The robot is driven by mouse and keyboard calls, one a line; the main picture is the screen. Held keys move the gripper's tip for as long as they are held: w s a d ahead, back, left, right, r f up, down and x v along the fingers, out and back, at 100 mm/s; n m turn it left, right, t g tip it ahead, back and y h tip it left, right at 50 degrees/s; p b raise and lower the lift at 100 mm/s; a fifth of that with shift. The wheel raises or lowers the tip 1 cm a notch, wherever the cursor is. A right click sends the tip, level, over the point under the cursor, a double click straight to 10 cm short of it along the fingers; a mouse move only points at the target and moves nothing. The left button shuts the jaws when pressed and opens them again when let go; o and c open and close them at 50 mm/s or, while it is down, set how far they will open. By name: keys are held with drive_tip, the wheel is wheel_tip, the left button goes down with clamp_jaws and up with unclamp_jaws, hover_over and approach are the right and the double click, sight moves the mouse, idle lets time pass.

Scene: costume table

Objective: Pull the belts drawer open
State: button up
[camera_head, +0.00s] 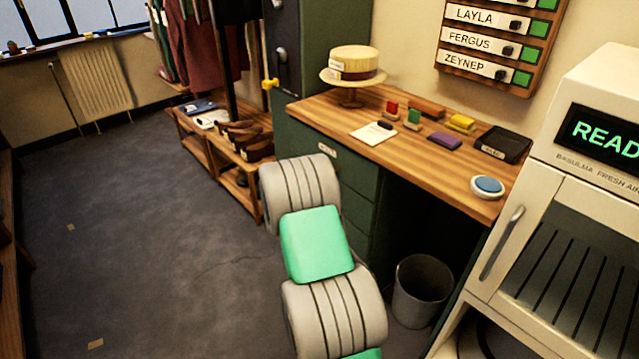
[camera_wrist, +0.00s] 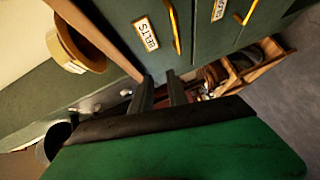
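The belts drawer (camera_wrist: 130,22) has a dark green front, a white label reading "BELTS" (camera_wrist: 146,34) and a brass bar handle (camera_wrist: 173,28). Its front looks flush with the neighbouring drawer, so it appears shut. In the head view the green drawer unit stands under the left end of the wooden tabletop, partly hidden by my arm. My gripper (camera_wrist: 161,92) shows in the wrist view with its two dark fingers apart and nothing between them. The fingertips lie below the handle in the picture, apart from it. My gripper is hidden behind my arm in the head view.
Another drawer (camera_wrist: 212,30) with a brass handle (camera_wrist: 251,11) adjoins it. A shoe rack (camera_head: 225,172) is left of the drawers, a bin (camera_head: 422,290) to the right. Floor (camera_head: 140,230) at left is clear.

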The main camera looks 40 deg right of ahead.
drive_tip(key=s+d+f+n+t+h+b, duration=0.1)
drive_tip(key=d+f+n+t+b, duration=0.1)
drive_tip(key=d+f+n, duration=0.35)
drive_tip(key=shift+m, duration=0.65)
drive_tip(key=x, duration=0.4)
drive_tip(key=f+x, duration=0.1)
drive_tip(key=x, duration=0.1)
drive_tip(key=shift+w+a, duration=0.25)
drive_tip(key=shift+w, duration=0.25)
clamp_jaws()
